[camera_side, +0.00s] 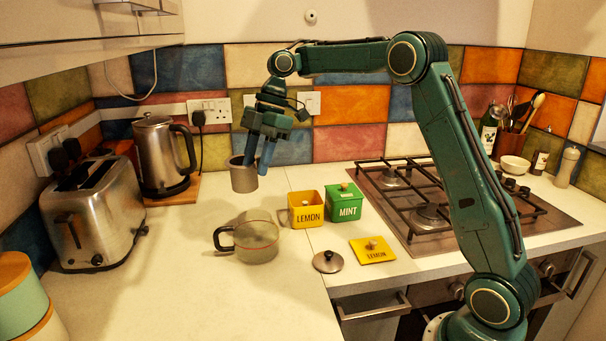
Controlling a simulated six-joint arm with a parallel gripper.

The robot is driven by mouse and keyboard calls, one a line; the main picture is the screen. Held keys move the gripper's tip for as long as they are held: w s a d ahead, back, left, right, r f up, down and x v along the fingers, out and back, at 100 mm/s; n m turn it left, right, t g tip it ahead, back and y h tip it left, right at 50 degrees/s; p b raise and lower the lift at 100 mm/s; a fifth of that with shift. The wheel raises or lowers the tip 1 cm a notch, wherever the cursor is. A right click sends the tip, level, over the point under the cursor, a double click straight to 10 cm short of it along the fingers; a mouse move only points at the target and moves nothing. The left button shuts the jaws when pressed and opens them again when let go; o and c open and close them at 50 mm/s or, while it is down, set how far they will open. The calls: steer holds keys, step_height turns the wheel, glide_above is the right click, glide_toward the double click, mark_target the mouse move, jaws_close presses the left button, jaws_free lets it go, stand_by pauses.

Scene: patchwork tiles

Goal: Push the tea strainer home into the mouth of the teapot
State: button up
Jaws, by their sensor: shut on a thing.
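The tea strainer (243,180) is a grey metal cup held in the air by my gripper (257,163). The blue fingers point down and are shut on the right side of its rim. The strainer looks roughly upright. The teapot (257,247) is a squat clear glass vessel with a dark handle on its left and a thin red line around it. It stands on the pale worktop, below and slightly right of the strainer. The strainer and the teapot are well apart. The inside of the strainer is hidden from this side.
A yellow LEMON tin (306,212) and a green MINT tin (344,205) stand behind and right of the teapot. A round lid (328,261) and a yellow LEMON lid (372,251) lie right. A toaster (95,220) and kettle (160,155) stand left.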

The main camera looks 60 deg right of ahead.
steer(key=shift+n+g, duration=0.3)
steer(key=shift+n, duration=0.6)
steer(key=s, duration=0.2)
steer(key=s+a+r, duration=0.1)
steer(key=s, duration=0.1)
glide_above(267, 231)
steer(key=d, duration=0.1)
steer(key=shift+d+f, duration=0.2)
steer(key=shift+f, duration=2.65)
steer(key=shift+f, duration=3.75)
